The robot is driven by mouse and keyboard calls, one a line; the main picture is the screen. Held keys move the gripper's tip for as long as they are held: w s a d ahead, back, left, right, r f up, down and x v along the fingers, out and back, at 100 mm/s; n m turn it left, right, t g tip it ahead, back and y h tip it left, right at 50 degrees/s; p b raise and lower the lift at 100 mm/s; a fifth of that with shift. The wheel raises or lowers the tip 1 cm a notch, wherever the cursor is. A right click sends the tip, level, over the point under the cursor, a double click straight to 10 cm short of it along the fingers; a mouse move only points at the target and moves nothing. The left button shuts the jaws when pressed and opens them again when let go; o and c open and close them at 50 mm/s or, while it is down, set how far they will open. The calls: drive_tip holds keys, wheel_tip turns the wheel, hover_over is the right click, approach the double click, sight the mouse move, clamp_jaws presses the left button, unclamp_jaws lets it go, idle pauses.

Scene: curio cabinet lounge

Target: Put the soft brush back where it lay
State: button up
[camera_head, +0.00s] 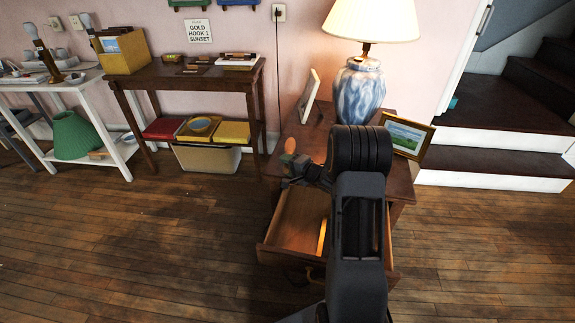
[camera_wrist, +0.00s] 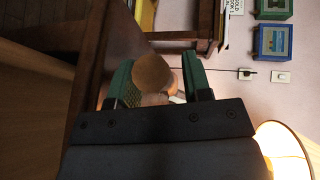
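My gripper (camera_head: 300,168) is above the front left of the side cabinet (camera_head: 309,138), over its pulled-out drawer (camera_head: 293,225). In the wrist view, my gripper's green fingers (camera_wrist: 157,85) stand on both sides of a brown, round-ended thing, which looks like the soft brush (camera_wrist: 152,72). In the head view, the brush (camera_head: 290,146) shows as a small orange-brown round end sticking up at the fingers. The fingers look closed on it; its lower part is mostly hidden. A narrow yellow thing (camera_head: 322,235) shows inside the drawer, partly hidden by my arm.
A blue-white lamp (camera_head: 358,88), a leaning frame (camera_head: 309,97) and a landscape picture (camera_head: 407,136) stand on the cabinet. A dark console table (camera_head: 185,78) with trays below stands to the left; stairs (camera_head: 500,160) are at right. The wooden floor in front is clear.

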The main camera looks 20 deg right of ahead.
drive_tip(key=shift+o, duration=0.4)
drive_tip(key=shift+r, duration=0.15)
drive_tip(key=shift+s+d+r, duration=0.15)
drive_tip(key=shift+s+d, duration=0.05)
drive_tip(key=shift+s, duration=0.1)
drive_tip(key=p+v, duration=0.4)
drive_tip(key=v, duration=0.7)
wheel_tip(320, 180, up, 8)
drive_tip(key=a+n+g+h, duration=0.3)
drive_tip(key=n+h, duration=0.2)
drive_tip(key=h, duration=0.4)
drive_tip(key=s+a+r+n+g+y, duration=0.1)
drive_tip(key=s+a+n+g, duration=0.2)
drive_tip(key=s+a, duration=0.4)
drive_tip(key=s+a+r+n+g+y, duration=0.1)
drive_tip(key=s+a+n+g, duration=0.3)
drive_tip(key=s+a, duration=0.3)
drive_tip(key=s+g, duration=0.1)
drive_tip(key=s, duration=0.4)
drive_tip(key=shift+n, duration=0.3)
